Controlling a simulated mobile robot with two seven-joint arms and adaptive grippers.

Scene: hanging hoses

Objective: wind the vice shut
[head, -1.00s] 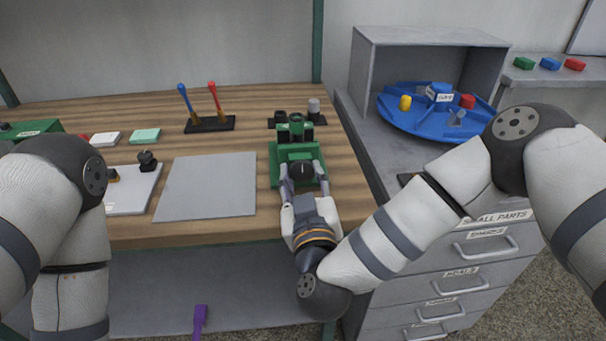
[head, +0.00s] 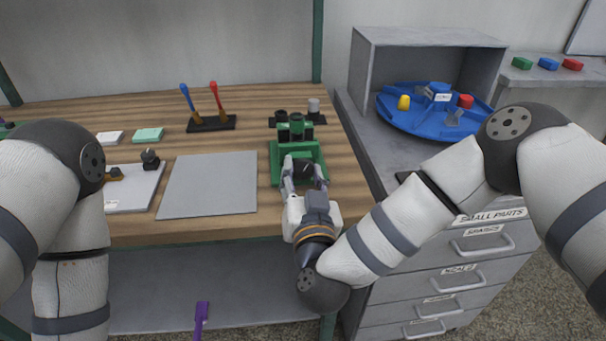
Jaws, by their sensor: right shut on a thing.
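The green vice (head: 277,160) stands on the wooden bench near its right end, with a dark round handle (head: 303,169) at its front. My right gripper (head: 304,178) is at that handle, its two fingers on either side of it, shut on it. The gripper partly covers the handle and the vice's front. The vice's jaws and the gap between them are too small to read. My left arm is at the left edge of the head view; its gripper is not in view.
A grey mat (head: 208,185) lies left of the vice. A stand (head: 211,123) with a blue and a red-handled tool is behind the mat. A blue turntable (head: 420,114) sits right on a grey cabinet with drawers (head: 455,270).

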